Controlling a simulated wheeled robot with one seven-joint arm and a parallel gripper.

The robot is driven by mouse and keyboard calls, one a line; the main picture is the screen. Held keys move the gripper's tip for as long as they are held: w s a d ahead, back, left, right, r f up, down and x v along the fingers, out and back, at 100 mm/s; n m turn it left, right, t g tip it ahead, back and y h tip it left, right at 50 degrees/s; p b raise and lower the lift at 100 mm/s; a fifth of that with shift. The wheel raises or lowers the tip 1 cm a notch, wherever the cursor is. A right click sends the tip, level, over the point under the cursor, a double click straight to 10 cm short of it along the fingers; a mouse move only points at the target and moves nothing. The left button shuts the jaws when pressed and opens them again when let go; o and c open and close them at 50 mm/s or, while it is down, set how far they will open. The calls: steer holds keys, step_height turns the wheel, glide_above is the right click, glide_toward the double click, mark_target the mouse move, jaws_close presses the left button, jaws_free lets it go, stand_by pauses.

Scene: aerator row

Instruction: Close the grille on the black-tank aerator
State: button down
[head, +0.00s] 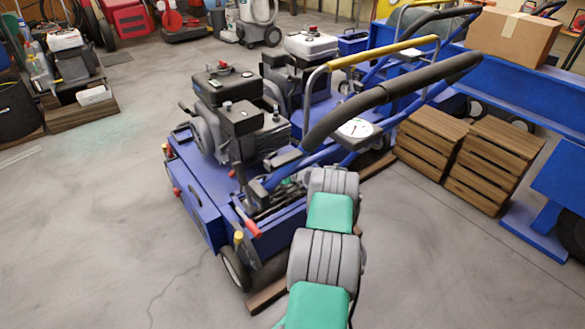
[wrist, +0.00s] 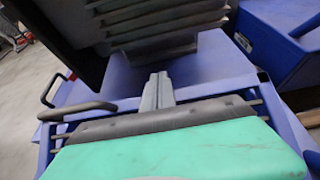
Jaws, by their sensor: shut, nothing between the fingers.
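The black-tank aerator (head: 213,212) stands in the middle of the head view, with a blue body and a black tank (head: 217,88) on its engine. A flat blue panel shows on its near left side; I cannot tell which part is the grille or how far open it is. My arm reaches to the aerator's near right side, and its hand is mostly hidden there in the head view. In the wrist view my gripper (wrist: 159,78) is shut and empty, its grey fingers over the blue deck (wrist: 205,68), just below the dark finned engine (wrist: 155,22).
A second aerator with a white tank (head: 311,45) stands close behind. The black handlebar (head: 375,95) slants above my arm. Brown slatted crates (head: 495,165) stand at the right. A black handle (wrist: 52,92) shows at the left in the wrist view.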

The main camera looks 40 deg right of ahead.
steer(key=shift+w+d+f, duration=0.1)
steer(key=shift+f, duration=0.65)
steer(key=shift+w+f+g+b, duration=0.35)
steer(key=shift+f+g+b, duration=0.05)
steer(key=shift+f, duration=0.35)
steer(key=shift+w+f+g+b, duration=0.35)
steer(key=shift+f+g, duration=0.05)
steer(key=shift+f, duration=0.35)
